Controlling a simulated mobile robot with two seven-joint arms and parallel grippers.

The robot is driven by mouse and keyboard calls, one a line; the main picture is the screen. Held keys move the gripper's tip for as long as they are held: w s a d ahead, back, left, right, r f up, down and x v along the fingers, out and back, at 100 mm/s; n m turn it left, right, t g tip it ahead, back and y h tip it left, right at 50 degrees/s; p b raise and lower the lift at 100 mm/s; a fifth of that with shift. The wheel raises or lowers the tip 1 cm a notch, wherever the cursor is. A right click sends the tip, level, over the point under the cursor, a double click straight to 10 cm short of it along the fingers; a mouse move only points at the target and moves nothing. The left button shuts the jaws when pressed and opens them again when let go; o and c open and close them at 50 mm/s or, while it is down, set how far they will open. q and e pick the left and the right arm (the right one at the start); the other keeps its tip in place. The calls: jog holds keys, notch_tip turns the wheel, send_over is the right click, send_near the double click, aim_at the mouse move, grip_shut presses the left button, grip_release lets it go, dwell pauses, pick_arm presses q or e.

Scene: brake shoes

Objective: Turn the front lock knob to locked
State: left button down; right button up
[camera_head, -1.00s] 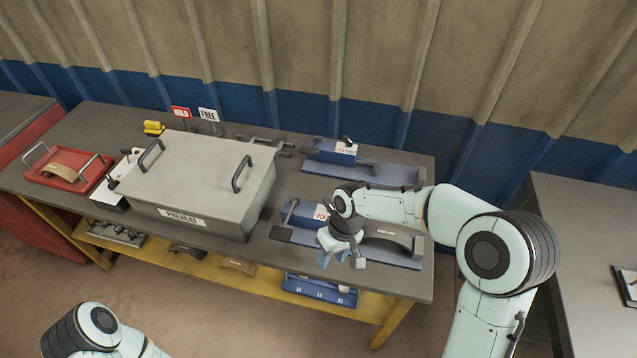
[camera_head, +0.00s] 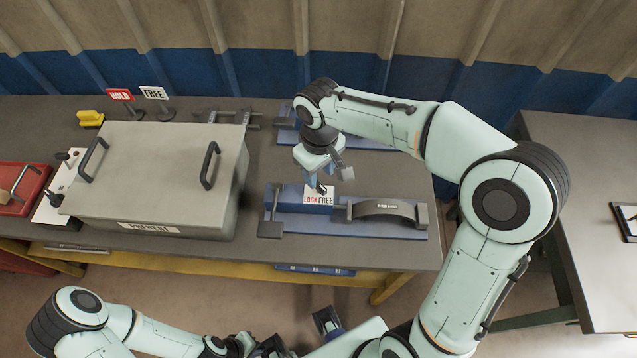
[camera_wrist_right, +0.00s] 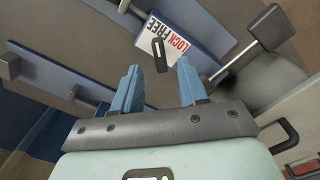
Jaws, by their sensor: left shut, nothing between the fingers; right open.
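The front fixture (camera_head: 400,232) is a blue base holding a curved grey brake shoe (camera_head: 385,208). Its block carries a LOCK/FREE label (camera_head: 318,199), also readable in the right wrist view (camera_wrist_right: 176,42). My right gripper (camera_head: 319,177) is over the knob, pointing down. In the right wrist view its blue fingers (camera_wrist_right: 158,68) are open, with the knob showing between their tips.
A grey PREHEAT box (camera_head: 160,175) with two handles stands left of the fixture. A rear fixture (camera_head: 285,135) is partly hidden behind my right arm. HOLD (camera_head: 120,95) and FREE (camera_head: 154,92) signs stand at the back. A red tray (camera_head: 25,200) is far left.

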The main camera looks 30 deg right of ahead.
aim_at(319, 184)
notch_tip(319, 184, down, 6)
jog(key=shift+r, duration=0.15)
grip_shut()
